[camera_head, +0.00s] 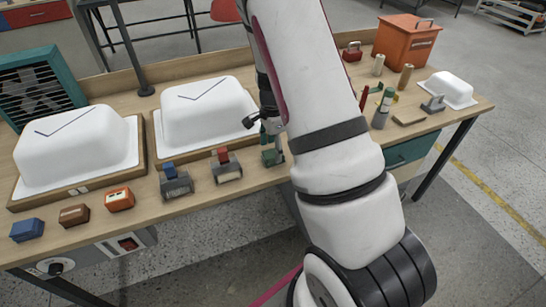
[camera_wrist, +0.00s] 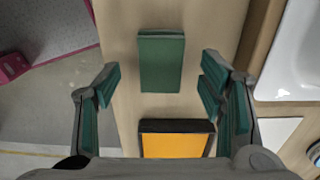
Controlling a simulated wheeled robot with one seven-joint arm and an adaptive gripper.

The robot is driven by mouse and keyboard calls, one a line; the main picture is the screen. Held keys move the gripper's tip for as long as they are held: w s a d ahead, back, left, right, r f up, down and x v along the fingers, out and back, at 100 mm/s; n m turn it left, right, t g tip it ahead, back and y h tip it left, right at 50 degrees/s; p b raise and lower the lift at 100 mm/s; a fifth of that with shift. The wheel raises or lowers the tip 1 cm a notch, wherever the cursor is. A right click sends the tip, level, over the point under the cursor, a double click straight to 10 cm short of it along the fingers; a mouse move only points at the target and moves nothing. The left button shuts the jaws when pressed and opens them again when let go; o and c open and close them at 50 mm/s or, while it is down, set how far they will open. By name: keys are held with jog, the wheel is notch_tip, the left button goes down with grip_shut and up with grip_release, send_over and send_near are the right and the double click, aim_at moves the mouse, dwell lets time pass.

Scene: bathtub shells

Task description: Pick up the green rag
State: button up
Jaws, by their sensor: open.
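The green rag (camera_wrist: 162,60) is a dark green, folded-looking rectangular block lying on the wooden bench top in the wrist view, at upper middle. My gripper (camera_wrist: 160,85) is open, with one green-padded finger left of the rag and one right of it. The rag lies between the finger lines, with clear gaps on both sides, and nothing is held. The height of the fingers above the rag is hard to tell. In the head view my arm covers much of that spot; my gripper (camera_head: 268,148) shows only partly there, and the rag cannot be made out.
An orange, dark-edged block (camera_wrist: 177,140) lies close below the rag. A white tub shell (camera_head: 208,110) stands behind, left of my arm. Several sanding blocks, including an orange one (camera_head: 120,200), line the front edge. A green-capped bottle (camera_head: 383,108) and an orange box (camera_head: 404,42) stand right.

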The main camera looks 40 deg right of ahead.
aim_at(273, 153)
notch_tip(273, 153, down, 3)
jog(key=shift+d+f, duration=0.1)
jog(key=shift+f, duration=0.05)
jog(key=c, duration=1.2)
jog(key=shift+c, duration=0.2)
jog(key=shift+r, duration=0.5)
jog(key=r, duration=0.1)
jog(key=s+r, duration=0.1)
jog(key=shift+d+r, duration=0.2)
jog(key=shift+r, duration=0.15)
jog(key=s+d, duration=0.2)
jog(key=s, duration=0.5)
jog(key=s+d+r+b, duration=0.1)
jog(key=s+d, duration=0.2)
jog(key=s, duration=0.4)
jog(key=shift+r, duration=0.15)
